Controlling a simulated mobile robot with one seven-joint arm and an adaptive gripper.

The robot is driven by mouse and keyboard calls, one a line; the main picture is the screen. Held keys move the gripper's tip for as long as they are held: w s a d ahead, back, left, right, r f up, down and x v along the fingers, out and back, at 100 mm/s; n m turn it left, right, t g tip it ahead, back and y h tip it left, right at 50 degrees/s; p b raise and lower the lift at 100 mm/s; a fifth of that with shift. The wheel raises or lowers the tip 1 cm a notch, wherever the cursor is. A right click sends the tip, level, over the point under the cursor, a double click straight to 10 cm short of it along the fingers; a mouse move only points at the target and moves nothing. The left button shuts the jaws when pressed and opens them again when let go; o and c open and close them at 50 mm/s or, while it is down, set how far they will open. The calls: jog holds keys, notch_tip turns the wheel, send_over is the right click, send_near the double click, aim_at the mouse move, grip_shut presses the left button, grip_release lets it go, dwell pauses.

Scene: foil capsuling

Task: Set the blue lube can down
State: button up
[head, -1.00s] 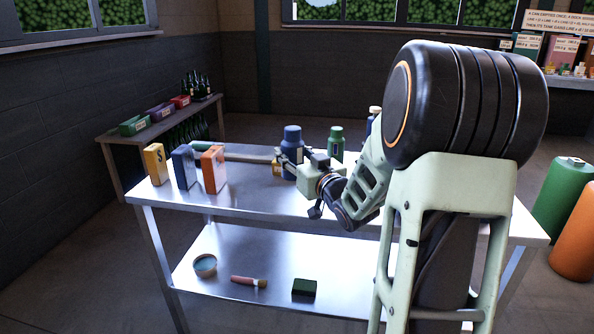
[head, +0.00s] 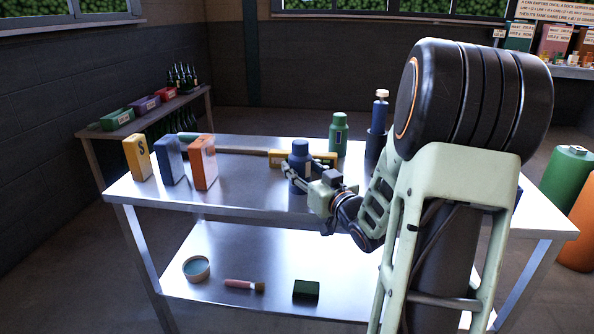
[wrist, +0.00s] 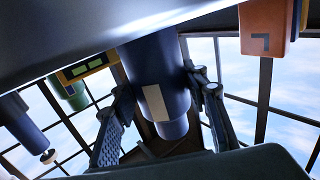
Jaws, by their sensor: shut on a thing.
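The blue lube can (head: 300,161) is upright over the near-middle part of the steel table (head: 245,197). My gripper (head: 301,182) is shut on its body from the near right side. In the wrist view the blue can (wrist: 156,75) fills the space between the two fingers (wrist: 160,110), with a pale label facing the camera. That view appears upside down, with a grey surface at the top covering the can's base. I cannot tell whether the base touches the table.
Yellow (head: 138,157), blue (head: 170,160) and orange (head: 203,162) boxes stand at left. A yellow unit (head: 325,158), green can (head: 338,134) and cork-topped blue bottle (head: 381,108) stand behind.

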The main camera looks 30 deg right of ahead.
jog(key=shift+s+r, duration=0.1)
jog(key=o, duration=1.2)
jog(key=s, duration=0.6)
jog(key=s+p, duration=0.1)
jog(key=s, duration=0.2)
jog(key=shift+s+d, duration=0.25)
jog(key=shift+s, duration=0.1)
jog(key=shift+s+b, duration=0.85)
jog(key=shift+s, duration=0.3)
